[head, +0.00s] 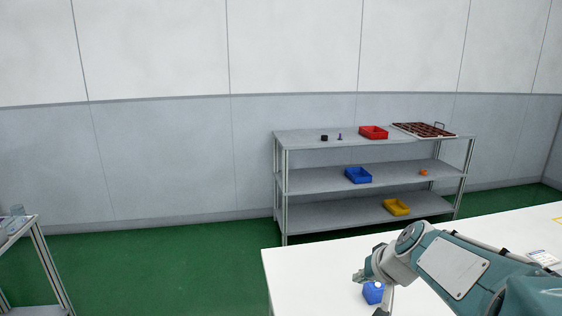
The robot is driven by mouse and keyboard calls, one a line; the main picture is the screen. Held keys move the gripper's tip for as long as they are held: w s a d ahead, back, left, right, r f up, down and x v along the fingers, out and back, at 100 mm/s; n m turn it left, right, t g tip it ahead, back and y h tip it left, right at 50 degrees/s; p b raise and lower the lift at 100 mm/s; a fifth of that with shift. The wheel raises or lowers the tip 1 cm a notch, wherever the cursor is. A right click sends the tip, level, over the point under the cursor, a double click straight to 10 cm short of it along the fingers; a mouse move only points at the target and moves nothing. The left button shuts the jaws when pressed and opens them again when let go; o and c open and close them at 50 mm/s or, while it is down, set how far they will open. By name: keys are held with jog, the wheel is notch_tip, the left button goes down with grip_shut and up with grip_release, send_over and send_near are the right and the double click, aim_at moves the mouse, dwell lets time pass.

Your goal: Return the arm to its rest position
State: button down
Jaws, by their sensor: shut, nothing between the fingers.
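My arm reaches in from the lower right over the white table (310,272), bent at its teal and grey joints. My gripper (380,311) is only partly in view at the bottom edge, below the wrist. It is shut and holds nothing. A small blue object (371,293) with a pale spot shows right beside the gripper, partly covered by the arm. I cannot tell whether they touch.
A grey shelf rack (300,180) stands by the wall with a red bin (374,132), a brown tray (425,130), a blue bin (358,175) and a yellow bin (397,207). Another rack (40,255) is at the left. Green floor between is clear.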

jog(key=s+a+n+g+h, duration=0.1)
jog(key=s+n+h, duration=0.1)
jog(key=s, duration=1.9)
jog(key=shift+s+h, duration=0.2)
jog(key=shift+h, duration=0.4)
jog(key=shift+a, duration=0.1)
